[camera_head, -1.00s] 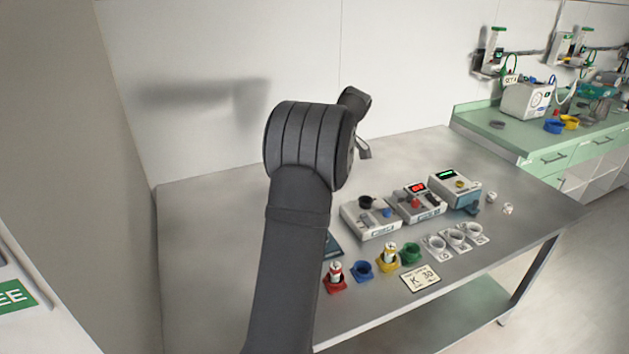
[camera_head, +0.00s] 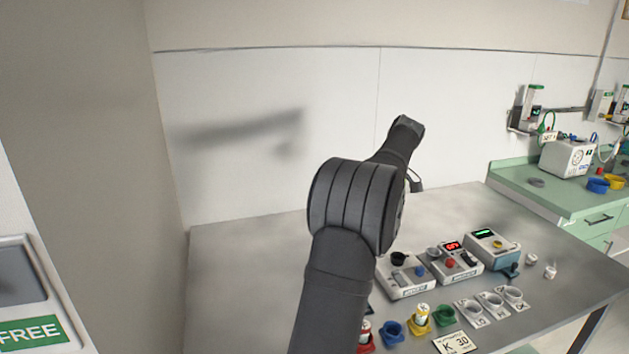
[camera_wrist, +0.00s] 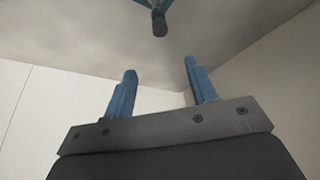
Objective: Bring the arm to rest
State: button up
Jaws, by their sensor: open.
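My gripper (camera_wrist: 161,72) shows in the wrist view with two blue fingers standing well apart and nothing between them. In the head view my dark arm rises from the bottom middle, bends at a thick ribbed joint and points up and right above the table's back part. The gripper's fingers are mostly hidden there behind the arm. The steel table (camera_head: 255,262) lies below the arm. The arm hides part of the table's left and front area.
Several devices, one with a green display (camera_head: 484,232), stand on the table right of my arm. The white wall (camera_head: 270,90) is behind. The table's left part looks clear.

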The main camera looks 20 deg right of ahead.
jog(key=x, duration=1.7)
jog(key=shift+s+a+r+m+h, duration=0.1)
jog(key=shift+m+h, duration=0.2)
jog(key=shift+m, duration=0.7)
jog(key=m+h, duration=0.1)
jog(key=m, duration=0.1)
jog(key=m+t+h, duration=0.1)
jog(key=m, duration=0.2)
jog(key=shift+a+m, duration=0.1)
jog(key=shift+m, duration=0.2)
jog(key=m+h, duration=0.1)
jog(key=m, duration=0.3)
jog(key=shift+a+h, duration=0.1)
jog(key=shift+h, duration=0.2)
jog(key=shift+a+m+h, duration=0.1)
jog(key=shift+m+h, duration=0.6)
jog(key=shift+m, duration=1.2)
jog(key=shift+m, duration=0.3)
jog(key=shift+o, duration=0.2)
